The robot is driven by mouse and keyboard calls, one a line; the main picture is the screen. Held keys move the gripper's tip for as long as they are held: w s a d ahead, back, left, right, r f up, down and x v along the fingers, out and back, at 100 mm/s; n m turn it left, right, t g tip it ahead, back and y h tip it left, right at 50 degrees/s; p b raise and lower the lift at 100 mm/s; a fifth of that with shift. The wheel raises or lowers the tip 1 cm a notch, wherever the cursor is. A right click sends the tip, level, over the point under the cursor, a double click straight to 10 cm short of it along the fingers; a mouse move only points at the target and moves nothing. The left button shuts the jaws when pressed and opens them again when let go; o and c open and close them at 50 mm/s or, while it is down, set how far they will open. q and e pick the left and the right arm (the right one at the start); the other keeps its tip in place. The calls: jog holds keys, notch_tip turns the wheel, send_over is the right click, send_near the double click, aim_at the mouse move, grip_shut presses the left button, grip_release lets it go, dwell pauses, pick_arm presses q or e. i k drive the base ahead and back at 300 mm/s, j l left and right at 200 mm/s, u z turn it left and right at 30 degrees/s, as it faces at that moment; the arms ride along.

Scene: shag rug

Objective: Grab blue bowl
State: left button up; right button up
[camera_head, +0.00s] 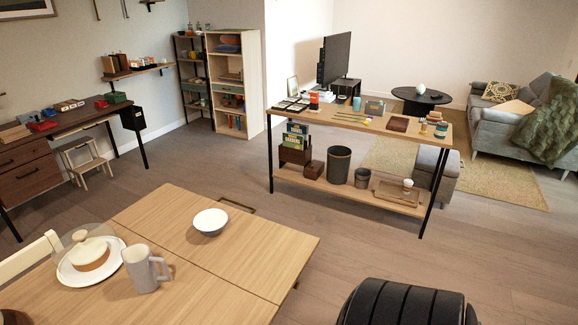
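I see no bowl that is clearly blue. A small white bowl (210,221) stands upright near the far part of the light wooden dining table (262,250), and it looks empty. Neither of my grippers is in view.
On the dining table are a grey mug (146,272) and a white plate (72,273) with a lidded dish. Beyond stands a long console table (340,119) with many small things. A desk (75,122) is at left. Wooden floor (225,165) lies clear between them.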

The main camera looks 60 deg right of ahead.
aim_at(211, 222)
jog(key=j+z, duration=0.1)
jog(key=z, duration=0.35)
jog(key=j+z, duration=0.1)
jog(key=z, duration=0.85)
jog(key=i+l+u, duration=0.35)
jog(key=l, duration=0.25)
